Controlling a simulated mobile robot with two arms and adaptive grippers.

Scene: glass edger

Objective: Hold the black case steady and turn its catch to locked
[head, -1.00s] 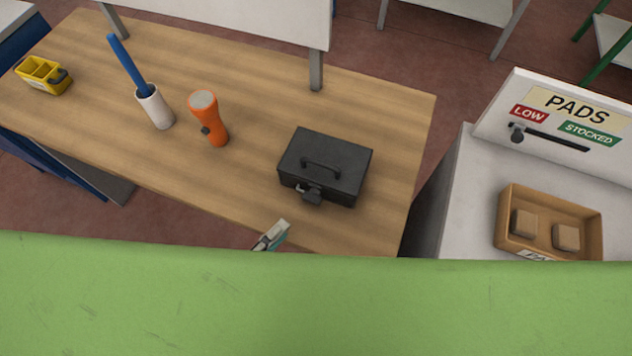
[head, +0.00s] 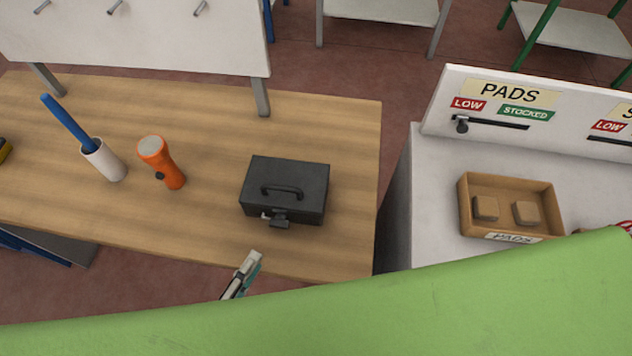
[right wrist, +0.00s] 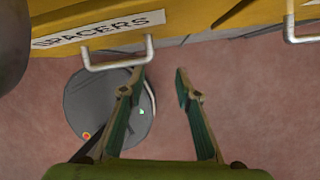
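The black case (head: 286,186) stands shut on the wooden table near its front right part, with a handle on its lid. Its catch (head: 278,219) is on the front face; I cannot tell how it is turned. The tip of my left gripper (head: 246,268) shows just in front of the table edge, below and left of the case and apart from it. Whether its fingers are open is unclear. My right gripper (right wrist: 159,78) is open and empty in the right wrist view, above the floor and close to a yellow drawer front (right wrist: 110,25) marked SPACERS.
An orange torch (head: 162,163) and a white cup (head: 104,160) with a blue stick stand left of the case. A grey counter (head: 440,190) with a box of pads (head: 512,207) stands right. My green body part covers the front. A round grey object (right wrist: 105,108) lies below the drawers.

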